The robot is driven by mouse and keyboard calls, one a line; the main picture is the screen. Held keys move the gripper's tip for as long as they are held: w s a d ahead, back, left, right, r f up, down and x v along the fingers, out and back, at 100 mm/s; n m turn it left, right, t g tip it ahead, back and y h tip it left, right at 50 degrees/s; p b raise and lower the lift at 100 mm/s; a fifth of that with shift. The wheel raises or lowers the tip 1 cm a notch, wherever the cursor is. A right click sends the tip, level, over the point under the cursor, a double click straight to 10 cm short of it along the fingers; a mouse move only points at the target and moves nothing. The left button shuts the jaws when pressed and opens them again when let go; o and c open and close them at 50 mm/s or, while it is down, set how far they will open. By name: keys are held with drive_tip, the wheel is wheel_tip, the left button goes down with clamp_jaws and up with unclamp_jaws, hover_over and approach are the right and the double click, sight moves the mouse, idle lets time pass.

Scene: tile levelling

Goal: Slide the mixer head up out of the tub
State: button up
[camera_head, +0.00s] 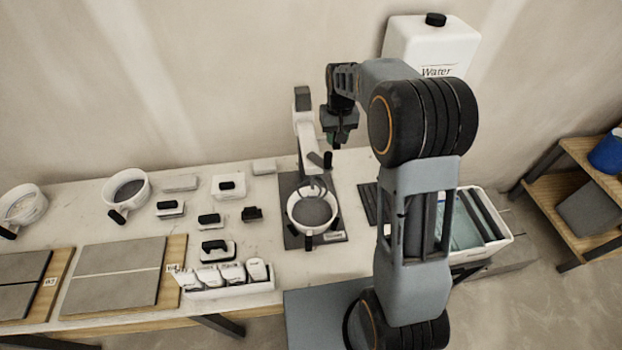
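The mixer (305,132) is a white upright with a dark top. Its white mixer head (313,161) carries a black handle at its right side and a wire beater below. The beater overlaps the back of the tub (293,220); I cannot tell how deep it sits. The tub is a white round bowl with dark handles and grey mix inside. My gripper (336,141) is just above and to the right of the mixer head, near the black handle. Its fingers are small and dark here, so I cannot see whether they are open or touch the handle.
A white water tank (432,48) stands behind my arm. Two more bowls (126,190) (24,205), several black-handled tools and a tray of white bottles (230,286) stand left of the mixer. Grey tiles on boards (115,272) lie at the far left. A bin (497,240) is at right.

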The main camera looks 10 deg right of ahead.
drive_tip(key=o, duration=0.5)
drive_tip(key=shift+r, duration=0.1)
drive_tip(key=shift+w+r, duration=0.1)
drive_tip(key=shift+r, duration=3.4)
